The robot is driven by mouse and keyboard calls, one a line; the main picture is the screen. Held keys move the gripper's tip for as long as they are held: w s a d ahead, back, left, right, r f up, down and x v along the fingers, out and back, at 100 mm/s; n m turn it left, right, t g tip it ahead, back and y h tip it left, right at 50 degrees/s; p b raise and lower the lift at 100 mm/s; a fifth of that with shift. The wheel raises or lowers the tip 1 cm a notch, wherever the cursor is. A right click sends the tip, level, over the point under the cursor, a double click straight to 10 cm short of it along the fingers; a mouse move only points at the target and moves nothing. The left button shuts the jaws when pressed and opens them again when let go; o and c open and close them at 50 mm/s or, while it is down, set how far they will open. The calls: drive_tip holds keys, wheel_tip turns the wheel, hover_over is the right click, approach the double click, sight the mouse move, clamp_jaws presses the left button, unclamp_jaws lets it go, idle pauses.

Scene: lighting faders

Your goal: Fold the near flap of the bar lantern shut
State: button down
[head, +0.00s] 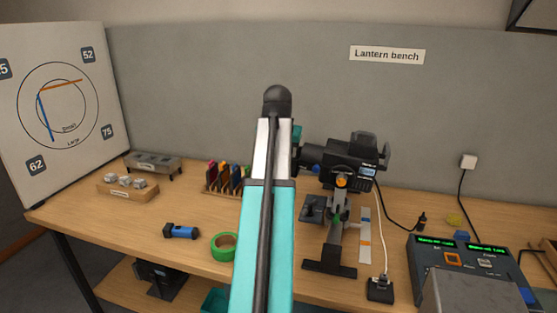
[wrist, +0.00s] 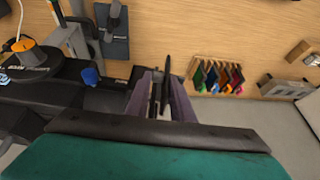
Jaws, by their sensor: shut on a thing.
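The bar lantern (head: 345,162) is a black lamp on a dark stand at the right of the bench, with its front end facing left. My teal arm rises in front of that end and hides the flaps and my gripper in the head view. In the wrist view the lantern's dark body (wrist: 35,95) is at the left. My gripper (wrist: 166,92) is beside its front end, with its fingers close together. A thin dark plate (wrist: 168,66), which looks like the near flap, stands between the fingers. My gripper is shut on it. The flap's exact angle cannot be told.
A rack of coloured filters (head: 214,176), a green tape roll (head: 223,246) and a blue torch (head: 180,232) lie left of the lantern. A control desk (head: 450,258) stands at the right. A cable runs down to a black box (head: 380,288). The bench's left front is mostly clear.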

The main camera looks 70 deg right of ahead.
drive_tip(key=c, duration=1.7)
unclamp_jaws()
drive_tip(key=shift+s+d+f, duration=0.1)
drive_tip(key=shift+s+d, duration=0.05)
drive_tip(key=shift+s, duration=0.2)
drive_tip(key=shift+o, duration=0.2)
drive_tip(key=shift+w, duration=0.15)
drive_tip(key=shift+r, duration=0.2)
drive_tip(key=b+v, duration=0.2)
drive_tip(key=v, duration=1.1)
drive_tip(key=shift+a+r+b, duration=0.25)
drive_tip(key=shift+b, duration=0.05)
